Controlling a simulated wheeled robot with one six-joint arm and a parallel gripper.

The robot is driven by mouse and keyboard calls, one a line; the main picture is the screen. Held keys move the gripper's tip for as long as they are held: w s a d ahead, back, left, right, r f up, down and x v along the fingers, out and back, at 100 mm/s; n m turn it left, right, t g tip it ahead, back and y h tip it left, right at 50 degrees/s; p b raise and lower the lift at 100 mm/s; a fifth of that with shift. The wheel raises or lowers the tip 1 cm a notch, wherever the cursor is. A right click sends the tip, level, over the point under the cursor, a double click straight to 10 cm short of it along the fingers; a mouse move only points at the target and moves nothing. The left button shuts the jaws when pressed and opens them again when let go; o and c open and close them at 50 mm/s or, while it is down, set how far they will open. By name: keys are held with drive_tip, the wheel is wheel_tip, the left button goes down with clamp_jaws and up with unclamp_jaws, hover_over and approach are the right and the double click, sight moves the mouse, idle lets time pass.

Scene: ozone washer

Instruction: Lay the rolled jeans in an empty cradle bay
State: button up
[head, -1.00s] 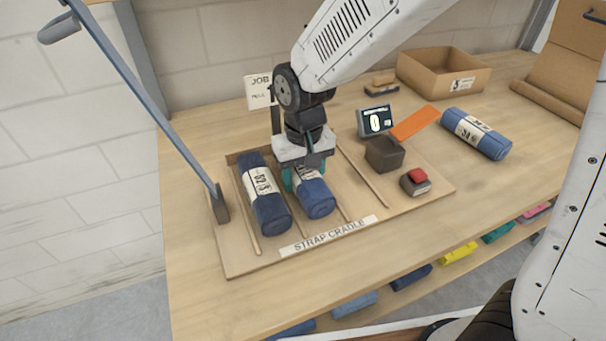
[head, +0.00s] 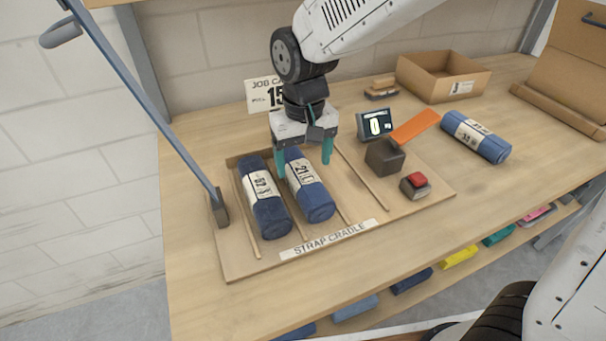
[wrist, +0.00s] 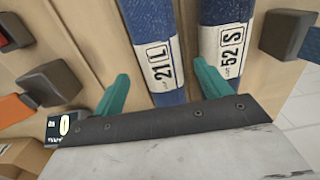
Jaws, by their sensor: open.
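Two rolled jeans lie side by side in the strap cradle (head: 240,262). The roll labelled 52 S (head: 268,216) is in the left bay, and the roll labelled 21 L (head: 315,205) lies in the bay to its right. A third blue roll (head: 476,137) lies on the bench at right, outside the cradle. My gripper (head: 304,172) is open and empty above the far part of the 21 roll. In the wrist view the teal fingers (wrist: 160,88) are spread, with the 21 L roll (wrist: 155,45) and part of the 52 S roll (wrist: 225,45) beyond them. The cradle's right bay shows no roll.
A dark block (head: 384,157) with an orange flap (head: 415,127) and a red button (head: 416,182) stand at the cradle's right. A small display (head: 375,124) and a cardboard box (head: 440,76) are behind. A blue-grey arm (head: 140,90) rises at left.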

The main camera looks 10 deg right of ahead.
sight(306, 172)
wheel_tip(306, 172, up, 6)
drive_tip(key=shift+f, duration=0.1)
drive_tip(key=shift+r, duration=0.3)
drive_tip(key=s+d+r+m, duration=0.1)
drive_tip(key=s+d+r, duration=0.1)
drive_tip(key=s+d, duration=0.3)
drive_tip(key=s+d+r+m, duration=0.1)
drive_tip(key=s+d+r, duration=0.15)
drive_tip(key=d, duration=0.55)
drive_tip(key=s+d+f+m+t, duration=0.1)
drive_tip(key=s+d, duration=0.6)
drive_tip(key=s, duration=0.5)
drive_tip(key=shift+d+f, duration=0.2)
drive_tip(key=shift+d, duration=0.1)
